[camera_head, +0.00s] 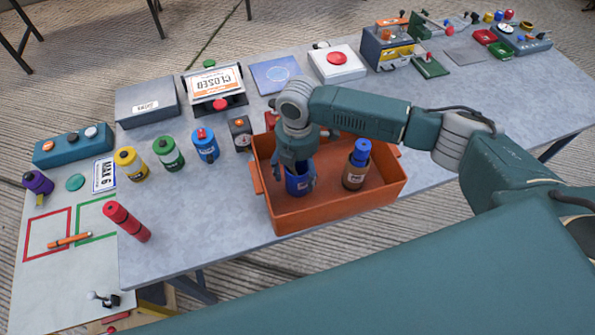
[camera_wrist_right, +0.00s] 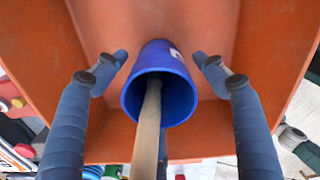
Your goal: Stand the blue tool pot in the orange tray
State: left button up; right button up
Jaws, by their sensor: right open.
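The blue tool pot (camera_head: 297,187) is inside the orange tray (camera_head: 345,203), in its left part. It looks upright, and its open mouth faces the camera in the right wrist view (camera_wrist_right: 160,97). A wooden handle (camera_wrist_right: 147,130) sticks out of the mouth. My right gripper (camera_head: 298,178) is over the pot with its fingers pointing down. In the right wrist view the open fingers (camera_wrist_right: 166,62) stand on both sides of the pot, with a gap at each side. My left gripper is not in view.
A brown jar with a blue top (camera_head: 356,165) stands in the tray's right part. Blue (camera_head: 205,145), green (camera_head: 168,153) and yellow (camera_head: 130,163) canisters stand left of the tray. A red cylinder (camera_head: 127,222) is near the front edge. Table between red cylinder and tray is clear.

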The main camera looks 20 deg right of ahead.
notch_tip(320, 180, up, 12)
jog(key=b, duration=0.2)
jog(key=shift+b, duration=0.3)
jog(key=shift+f, duration=0.15)
